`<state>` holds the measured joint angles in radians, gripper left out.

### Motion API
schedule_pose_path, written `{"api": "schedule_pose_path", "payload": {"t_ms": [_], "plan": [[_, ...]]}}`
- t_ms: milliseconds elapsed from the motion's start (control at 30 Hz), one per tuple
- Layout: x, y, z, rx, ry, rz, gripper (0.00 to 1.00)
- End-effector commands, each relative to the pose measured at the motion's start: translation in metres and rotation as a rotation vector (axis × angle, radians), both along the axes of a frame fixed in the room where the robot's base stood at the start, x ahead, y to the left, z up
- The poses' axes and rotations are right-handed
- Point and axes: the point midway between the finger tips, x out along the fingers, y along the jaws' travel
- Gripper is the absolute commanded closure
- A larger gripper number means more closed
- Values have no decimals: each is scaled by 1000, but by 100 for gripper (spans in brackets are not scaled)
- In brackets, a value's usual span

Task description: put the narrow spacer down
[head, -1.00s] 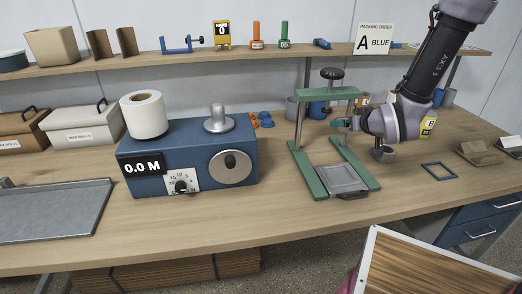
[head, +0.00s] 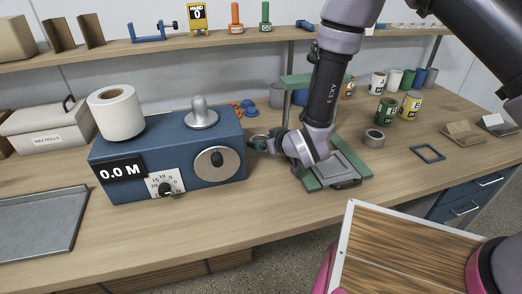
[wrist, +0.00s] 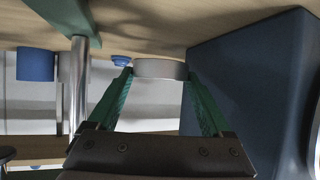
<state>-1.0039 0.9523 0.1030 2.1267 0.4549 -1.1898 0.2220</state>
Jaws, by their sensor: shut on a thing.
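The narrow spacer (wrist: 160,69) is a pale grey, low round piece in the wrist view. My gripper (wrist: 158,78) is shut on it, with one green finger on each side. In the head view my gripper (head: 260,143) is at the right end of the blue machine (head: 130,148), in the gap before the green press (head: 312,183). The spacer is too small to make out there. In the wrist view the spacer appears close to the wooden table (wrist: 150,25); I cannot tell whether it touches.
The blue machine's side (wrist: 250,80) is close on the right in the wrist view, and a green press part (wrist: 75,20) is on the left. Small orange and blue pieces (head: 248,104) lie behind the machine. A grey ring (head: 374,138) stands right of the press.

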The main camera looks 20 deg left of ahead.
Motion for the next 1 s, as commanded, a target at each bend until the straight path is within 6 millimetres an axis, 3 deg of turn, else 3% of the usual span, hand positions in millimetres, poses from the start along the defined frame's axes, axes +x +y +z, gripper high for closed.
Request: {"api": "schedule_pose_path", "payload": {"t_ms": [300,667,700,733,1000], "plan": [[-1,0,-40,-1,1,1,70],[0,0,-44,1,0,1,70],[0,0,-44,1,0,1,13],[0,0,-44,1,0,1,1],[0,0,-43,1,0,1,0]]}}
